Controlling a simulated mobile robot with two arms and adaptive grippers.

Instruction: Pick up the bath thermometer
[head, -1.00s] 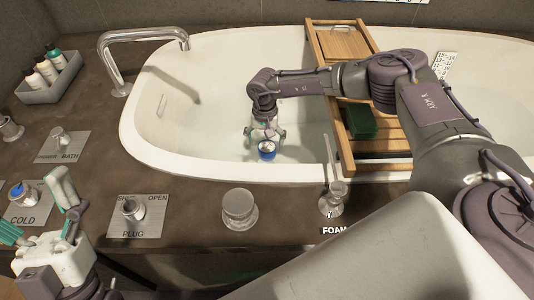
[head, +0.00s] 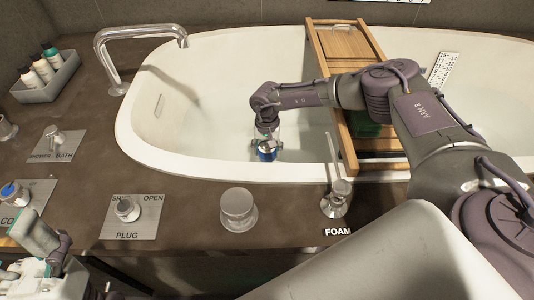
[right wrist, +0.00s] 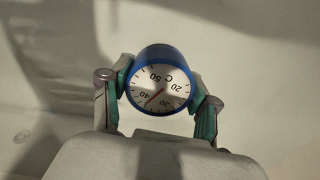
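The bath thermometer (head: 267,152) is a round dial with a blue rim, low inside the near part of the tub. In the right wrist view its white dial (right wrist: 160,88) faces the camera, with numbers and a red needle. My right gripper (head: 267,142) reaches down over it. In the right wrist view the teal finger pads of this gripper (right wrist: 160,92) sit against both sides of the blue rim, so it looks shut on the thermometer. My left gripper (head: 25,245) is at the lower left, partly cut off, with its fingers apart and empty.
The white tub (head: 215,80) has a wooden caddy (head: 350,45) across it, right of my right gripper, with a dark green item (head: 366,125). The counter's near edge holds a plug knob (head: 127,209), a round knob (head: 239,210) and a foam dispenser (head: 338,198). A faucet (head: 110,55) stands left.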

